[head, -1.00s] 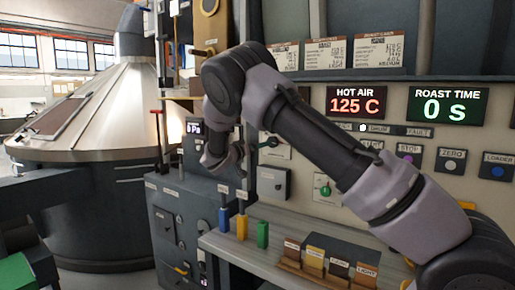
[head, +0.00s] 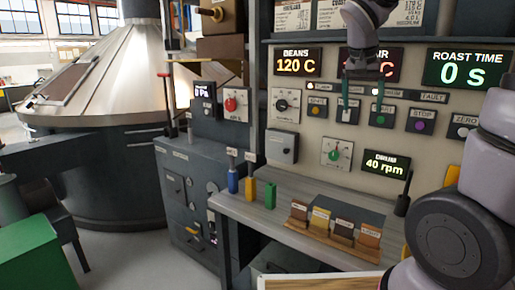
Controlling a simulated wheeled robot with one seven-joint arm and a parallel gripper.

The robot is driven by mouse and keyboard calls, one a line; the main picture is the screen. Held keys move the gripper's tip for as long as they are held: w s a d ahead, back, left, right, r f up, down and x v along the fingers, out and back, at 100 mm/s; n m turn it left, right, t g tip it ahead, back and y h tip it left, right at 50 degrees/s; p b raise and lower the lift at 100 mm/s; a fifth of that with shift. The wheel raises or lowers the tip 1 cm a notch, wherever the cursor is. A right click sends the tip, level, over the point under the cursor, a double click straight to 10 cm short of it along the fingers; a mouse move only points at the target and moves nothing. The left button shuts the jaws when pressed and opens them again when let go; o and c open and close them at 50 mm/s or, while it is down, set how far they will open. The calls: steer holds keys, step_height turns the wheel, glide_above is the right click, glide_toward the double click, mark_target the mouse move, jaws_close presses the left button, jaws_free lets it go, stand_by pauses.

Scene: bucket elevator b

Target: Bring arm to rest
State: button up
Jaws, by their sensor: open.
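My arm rises along the right edge of the head view and comes back in at the top. My gripper (head: 362,96) hangs pointing down in front of the control panel (head: 312,118). The hand covers part of the second red display (head: 393,64). The fingers overlap the row of buttons in the picture; I cannot tell how far in front of the panel they are.
Below the panel is a shelf (head: 290,222) with blue, yellow and green blocks and a rack of labelled samples (head: 335,232). A grey cabinet (head: 185,190) and a metal cone hopper (head: 105,85) stand left. A green box (head: 38,255) is at lower left.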

steer(key=s+a+r+n+t+y, duration=0.1)
steer(key=s+a+r+y, duration=0.1)
steer(key=s, duration=0.6)
steer(key=s+a+r+n+t+y, duration=0.1)
steer(key=s+a+r+t+y, duration=0.1)
steer(key=s, duration=0.6)
steer(key=shift+t+y, duration=0.3)
steer(key=shift+s, duration=0.1)
